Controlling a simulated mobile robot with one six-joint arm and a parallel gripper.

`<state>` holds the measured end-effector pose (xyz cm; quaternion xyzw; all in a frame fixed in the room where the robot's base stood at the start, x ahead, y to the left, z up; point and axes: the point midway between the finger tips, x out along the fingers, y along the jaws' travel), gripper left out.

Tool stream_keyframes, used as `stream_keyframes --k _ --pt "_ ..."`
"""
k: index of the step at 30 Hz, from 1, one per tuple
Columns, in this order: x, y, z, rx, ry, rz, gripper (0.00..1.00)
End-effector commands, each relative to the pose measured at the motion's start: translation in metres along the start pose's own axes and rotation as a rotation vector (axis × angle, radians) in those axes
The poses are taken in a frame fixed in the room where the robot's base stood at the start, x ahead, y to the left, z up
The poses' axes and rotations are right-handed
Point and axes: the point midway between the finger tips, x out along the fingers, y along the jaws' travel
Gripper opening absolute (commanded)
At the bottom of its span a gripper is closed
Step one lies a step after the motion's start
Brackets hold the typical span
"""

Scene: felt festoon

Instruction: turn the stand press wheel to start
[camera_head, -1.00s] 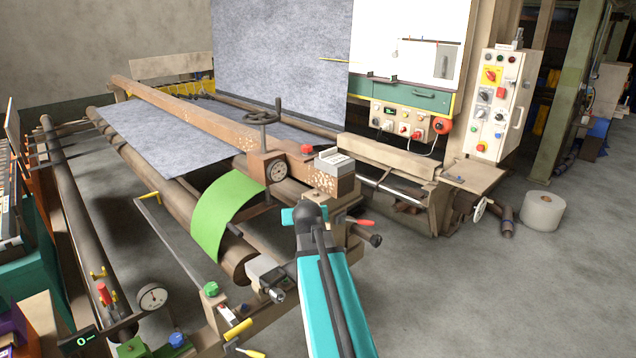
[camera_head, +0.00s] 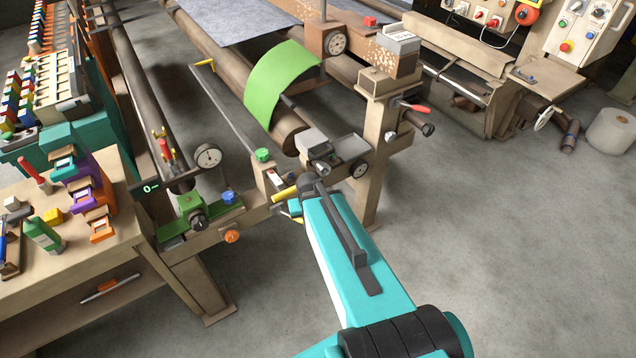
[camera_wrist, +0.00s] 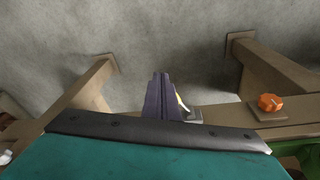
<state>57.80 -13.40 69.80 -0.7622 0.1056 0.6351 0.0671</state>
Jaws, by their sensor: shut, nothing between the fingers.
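No wheel is clearly marked as the stand press wheel. The black handwheel on the upright screw is out of the head view; part of its post (camera_head: 323,10) shows at the top edge. A white handwheel (camera_head: 543,119) is on the right-hand machine. My gripper (camera_wrist: 160,76) is shut and empty in the wrist view, over the stand's front beam, with floor beyond its tips. In the head view my arm hides most of it. An orange knob (camera_head: 231,236) is on the front beam, left of my gripper; it also shows in the wrist view (camera_wrist: 270,102).
A yellow handle (camera_head: 284,193) and a grey clamp block (camera_head: 312,140) are close to my arm's end. A green sheet (camera_head: 280,85) hangs over the roller. A crowded bench (camera_head: 130,250) is at left.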

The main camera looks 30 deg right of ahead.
Motion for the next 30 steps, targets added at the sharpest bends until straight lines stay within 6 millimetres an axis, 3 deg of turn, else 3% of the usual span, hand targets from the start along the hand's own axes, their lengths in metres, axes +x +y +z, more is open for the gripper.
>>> stream_keyframes --k 1,9,19,24,30 --pt "0.012 -0.009 0.021 -0.018 -0.043 -0.004 0.00" --pt "0.060 -0.042 0.124 -0.101 -0.255 -0.013 0.00" --pt "0.127 -0.063 0.260 -0.202 -0.515 -0.007 0.00" --pt "0.157 -0.067 0.306 -0.236 -0.601 -0.001 0.00" --pt "0.177 -0.069 0.334 -0.256 -0.652 0.004 0.00"
